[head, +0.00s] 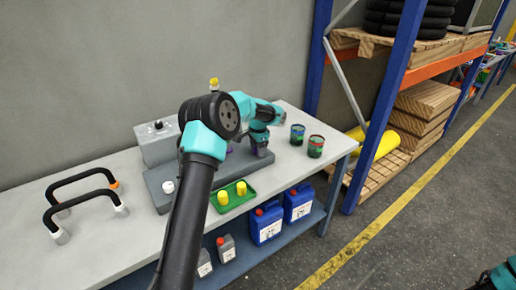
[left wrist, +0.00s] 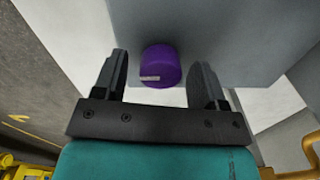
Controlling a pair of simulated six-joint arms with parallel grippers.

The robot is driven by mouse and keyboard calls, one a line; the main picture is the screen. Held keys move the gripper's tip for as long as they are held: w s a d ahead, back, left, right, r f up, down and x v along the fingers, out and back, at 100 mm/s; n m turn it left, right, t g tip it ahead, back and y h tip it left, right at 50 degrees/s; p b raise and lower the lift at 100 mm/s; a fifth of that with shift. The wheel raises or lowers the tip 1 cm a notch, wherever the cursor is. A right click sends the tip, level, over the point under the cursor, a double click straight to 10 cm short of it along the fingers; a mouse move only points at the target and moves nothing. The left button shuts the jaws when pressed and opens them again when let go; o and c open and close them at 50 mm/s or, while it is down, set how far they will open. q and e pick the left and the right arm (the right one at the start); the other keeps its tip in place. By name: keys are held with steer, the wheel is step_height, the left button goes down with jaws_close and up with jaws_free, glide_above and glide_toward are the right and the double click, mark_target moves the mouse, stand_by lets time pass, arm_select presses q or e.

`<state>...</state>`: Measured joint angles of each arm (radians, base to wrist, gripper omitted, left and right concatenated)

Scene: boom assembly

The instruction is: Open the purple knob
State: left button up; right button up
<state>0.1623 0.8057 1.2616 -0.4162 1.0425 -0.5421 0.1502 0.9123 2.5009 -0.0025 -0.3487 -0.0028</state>
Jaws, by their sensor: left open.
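The purple knob (left wrist: 161,66) is a short round cap on the face of a grey block (left wrist: 220,35), seen in the left wrist view. My left gripper (left wrist: 163,75) is open, with one black finger on each side of the knob. Gaps show between the knob and both fingers. In the head view my left gripper (head: 260,149) is low over the grey base block (head: 162,202) on the table. My arm hides much of that area there. My right gripper does not show.
A green tray (head: 220,209) with yellow caps lies in front of the block. Two dark cans (head: 297,134) (head: 316,146) stand to the right. Black curved handles (head: 82,200) stand at the left. A grey box (head: 157,146) is behind. The table (head: 110,250) is clear at front left.

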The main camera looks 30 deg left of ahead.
arm_select(q)
steer(key=c, duration=0.9)
steer(key=shift+n, duration=0.5)
steer(key=n, duration=0.2)
steer(key=shift+n, duration=2.4)
steer(key=o, duration=0.9)
